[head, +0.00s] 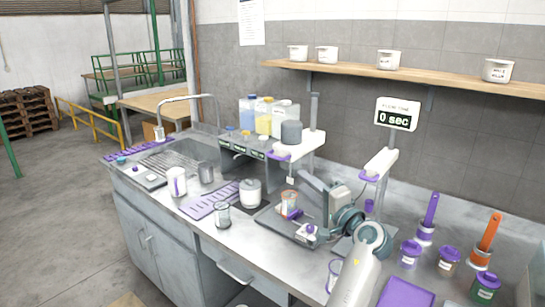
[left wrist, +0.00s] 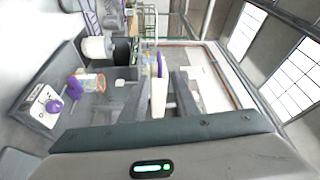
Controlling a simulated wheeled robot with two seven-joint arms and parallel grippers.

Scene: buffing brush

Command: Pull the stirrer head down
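The stirrer head is a grey motor (head: 291,133) on a white arm (head: 306,146), with a purple handle (head: 280,156) at its front, on a grey upright post. It stands raised above a grey hotplate base (head: 270,222). On the base is a beaker with orange contents (head: 289,204), which also shows in the left wrist view (left wrist: 92,82). My right gripper is not in view.
A second white arm (head: 381,163) with a purple grip stands right, beneath a "0 sec" display (head: 397,114). Purple and orange handled tools (head: 428,213) and lidded jars (head: 410,252) crowd the right counter. A white pot (head: 250,192) and glass beaker (head: 222,215) stand left of the base.

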